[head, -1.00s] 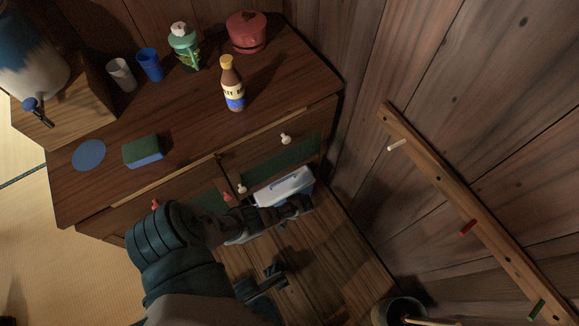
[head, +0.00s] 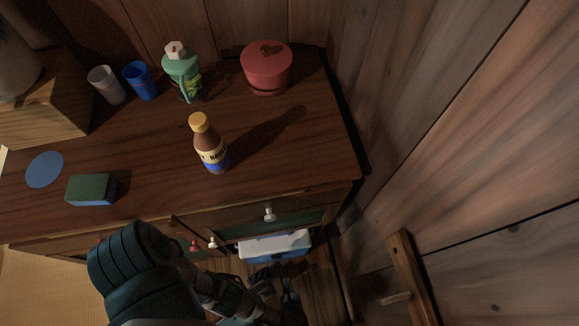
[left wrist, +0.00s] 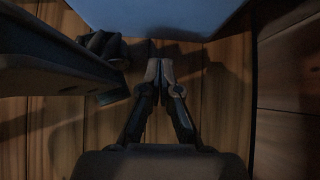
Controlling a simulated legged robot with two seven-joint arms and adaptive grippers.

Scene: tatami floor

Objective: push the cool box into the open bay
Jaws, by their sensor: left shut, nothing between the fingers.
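The cool box (head: 275,245), with a white lid and blue body, sits low at the front of the wooden cabinet, under the drawer with a white knob. Its far side and the open bay behind it are hidden by the cabinet front and top. My left gripper (head: 268,292) is low in front of the box, partly hidden in shadow. In the left wrist view its fingers (left wrist: 158,70) are shut and empty, pointing at the pale blue side of the cool box (left wrist: 155,14). A small gap seems to remain, but contact is hard to judge. I cannot make out my right gripper.
On the cabinet top (head: 120,185) stand a sauce bottle (head: 210,145), red pot (head: 267,70), green bottle (head: 184,75), two cups and a sponge (head: 91,189). A wooden wall closes the right side, with a peg rail (head: 405,270) leaning there. Plank floor lies below.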

